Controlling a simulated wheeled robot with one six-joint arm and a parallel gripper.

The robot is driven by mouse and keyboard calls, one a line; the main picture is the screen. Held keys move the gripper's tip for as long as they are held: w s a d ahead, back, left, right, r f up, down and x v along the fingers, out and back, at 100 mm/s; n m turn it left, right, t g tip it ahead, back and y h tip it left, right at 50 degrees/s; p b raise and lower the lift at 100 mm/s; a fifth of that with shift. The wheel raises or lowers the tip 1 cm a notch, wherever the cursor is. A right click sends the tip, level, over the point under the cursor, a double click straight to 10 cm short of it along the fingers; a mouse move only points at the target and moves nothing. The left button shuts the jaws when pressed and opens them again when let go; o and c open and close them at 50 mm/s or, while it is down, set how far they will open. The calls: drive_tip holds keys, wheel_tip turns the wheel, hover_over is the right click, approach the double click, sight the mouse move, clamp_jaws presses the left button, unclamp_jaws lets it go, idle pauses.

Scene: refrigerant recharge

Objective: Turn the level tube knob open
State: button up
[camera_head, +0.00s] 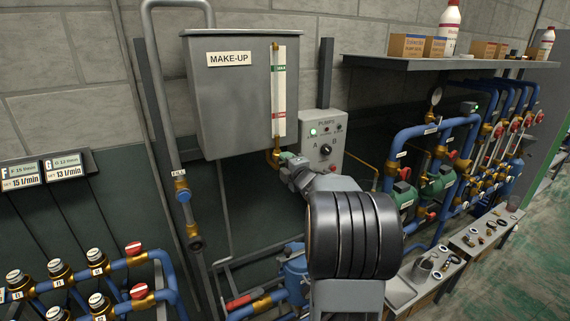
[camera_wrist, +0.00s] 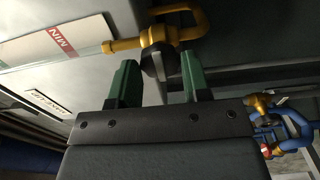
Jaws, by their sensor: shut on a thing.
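The grey MAKE-UP tank (camera_head: 228,100) hangs on the wall, with the upright level tube (camera_head: 276,85) on its front right. The brass valve (camera_head: 273,158) is at the tube's lower end. My gripper (camera_head: 284,158) is at this valve, just below the tank's lower right corner. In the wrist view, the dark level tube knob (camera_wrist: 152,66) lies between the green fingers of my gripper (camera_wrist: 158,62), in front of the brass fitting (camera_wrist: 158,37). The gripper is shut on the knob. In the head view my arm and fingers hide the knob.
The PUMPS control box (camera_head: 324,138) is close to the right of my gripper. A shelf (camera_head: 440,63) with boxes and bottles is at the upper right, above blue pipes (camera_head: 420,132). A grey pipe (camera_head: 160,110) runs left of the tank. Blue manifolds (camera_head: 125,264) are at the lower left.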

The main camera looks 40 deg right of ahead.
drive_tip(key=n+b, duration=0.3)
drive_tip(key=b, duration=0.3)
drive_tip(key=shift+f+n, duration=0.1)
drive_tip(key=shift+n, duration=0.3)
drive_tip(key=shift+n+b, duration=0.3)
drive_tip(key=shift+n, duration=0.1)
drive_tip(key=shift+b, duration=0.3)
drive_tip(key=n+b, duration=0.4)
idle(0.3)
drive_tip(key=shift+r, duration=0.2)
